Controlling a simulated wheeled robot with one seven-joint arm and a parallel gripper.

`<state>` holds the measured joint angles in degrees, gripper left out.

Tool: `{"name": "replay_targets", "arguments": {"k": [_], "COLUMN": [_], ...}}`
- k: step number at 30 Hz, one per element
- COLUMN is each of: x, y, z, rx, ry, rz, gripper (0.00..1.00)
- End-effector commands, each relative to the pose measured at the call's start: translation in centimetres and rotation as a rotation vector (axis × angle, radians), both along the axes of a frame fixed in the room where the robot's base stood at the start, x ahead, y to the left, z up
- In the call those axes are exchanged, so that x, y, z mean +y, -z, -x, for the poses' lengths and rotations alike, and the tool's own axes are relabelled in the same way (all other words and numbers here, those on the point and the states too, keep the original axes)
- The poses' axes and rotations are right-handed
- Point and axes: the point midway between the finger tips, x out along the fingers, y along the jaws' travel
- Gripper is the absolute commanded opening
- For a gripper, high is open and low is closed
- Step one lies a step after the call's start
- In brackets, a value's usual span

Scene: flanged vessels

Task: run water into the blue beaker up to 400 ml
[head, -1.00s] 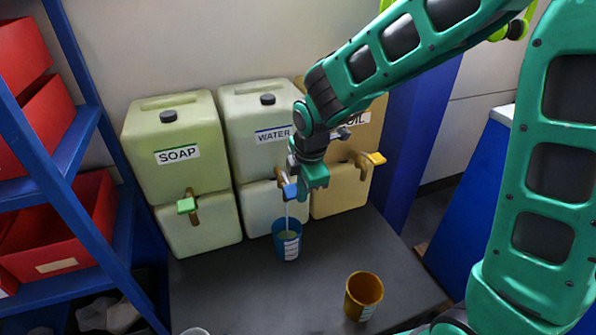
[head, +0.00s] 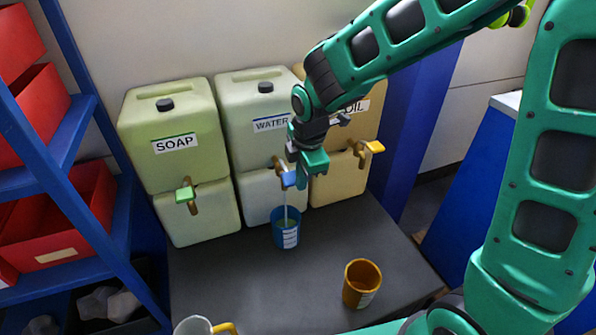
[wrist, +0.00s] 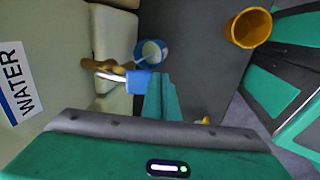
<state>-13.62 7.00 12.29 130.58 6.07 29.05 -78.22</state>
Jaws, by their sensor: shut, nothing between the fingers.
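The blue beaker (head: 286,232) stands upright on the dark table below the tap of the water vessel (head: 262,200). It has a white scale label on its side, and a thin stream runs from the tap into it. I cannot read the level. The tap has a blue handle (head: 288,179). My gripper (head: 313,184) is shut and empty, close beside the right of the blue handle; I cannot tell if it touches. In the wrist view the shut fingers (wrist: 161,98) are next to the blue handle (wrist: 138,82), with the blue beaker (wrist: 152,53) beyond.
The soap vessel (head: 178,150) with a green tap handle stands left, and the oil vessel (head: 352,135) with an orange handle stands right. An orange beaker (head: 362,284) is at front right. A pale mug (head: 192,326) is at the front edge. Blue shelving with red bins (head: 58,222) is left.

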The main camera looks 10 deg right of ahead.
Motion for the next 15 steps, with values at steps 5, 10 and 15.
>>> {"name": "replay_targets", "arguments": {"k": [5,10,15], "x": [-0.1,-0.3,-0.5], "y": [-3.2,-6.2,-9.0], "z": [0.9,2.3,3.7], "rx": [-0.009,-0.011,-0.009], "ry": [-0.003,-0.002,-0.005], "rz": [-0.003,-0.003,-0.004], "gripper": [0.0,0.0,0.0]}}
